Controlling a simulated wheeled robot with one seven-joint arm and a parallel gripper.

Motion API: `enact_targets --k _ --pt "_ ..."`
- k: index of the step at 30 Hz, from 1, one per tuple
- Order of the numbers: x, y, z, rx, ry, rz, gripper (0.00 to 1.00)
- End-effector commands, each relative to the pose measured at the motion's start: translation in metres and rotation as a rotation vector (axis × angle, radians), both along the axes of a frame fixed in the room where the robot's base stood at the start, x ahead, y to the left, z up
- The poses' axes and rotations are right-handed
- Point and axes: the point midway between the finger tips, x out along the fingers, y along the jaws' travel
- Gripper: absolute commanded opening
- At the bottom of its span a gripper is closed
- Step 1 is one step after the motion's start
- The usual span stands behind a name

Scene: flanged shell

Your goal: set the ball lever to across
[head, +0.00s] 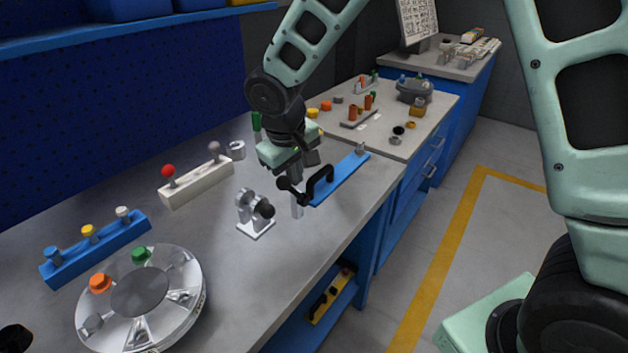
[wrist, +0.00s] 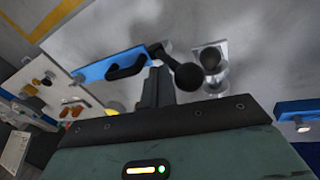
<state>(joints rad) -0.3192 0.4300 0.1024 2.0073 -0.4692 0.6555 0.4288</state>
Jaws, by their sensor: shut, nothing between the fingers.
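The ball lever (head: 292,190) is a short black arm with a black ball at its tip. It sits at the near end of a blue bar (head: 345,178) with a black bow handle. In the wrist view the black ball (wrist: 188,77) points out past the bar's end, at an angle to the bar. My gripper (head: 297,212) is shut and empty, pointing down right beside the lever. In the wrist view its fingertips (wrist: 157,66) are close to the lever's pivot end. The head view hides part of the fingers behind the lever; I cannot tell whether they touch it.
A metal fixture with a dark ball on a white base (head: 256,228) stands close to the left. The bench's front edge is to the right.

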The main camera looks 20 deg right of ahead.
Motion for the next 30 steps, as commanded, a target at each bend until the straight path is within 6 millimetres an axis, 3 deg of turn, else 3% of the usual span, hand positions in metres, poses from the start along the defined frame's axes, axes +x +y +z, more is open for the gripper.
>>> enact_targets --k 1,21,30 --pt "-0.003 0.007 -0.012 -0.033 -0.022 0.009 0.0" --pt "-0.026 0.045 -0.043 -0.541 -0.312 0.004 0.0" --pt "-0.029 0.051 -0.053 -0.631 -0.363 -0.001 0.0"
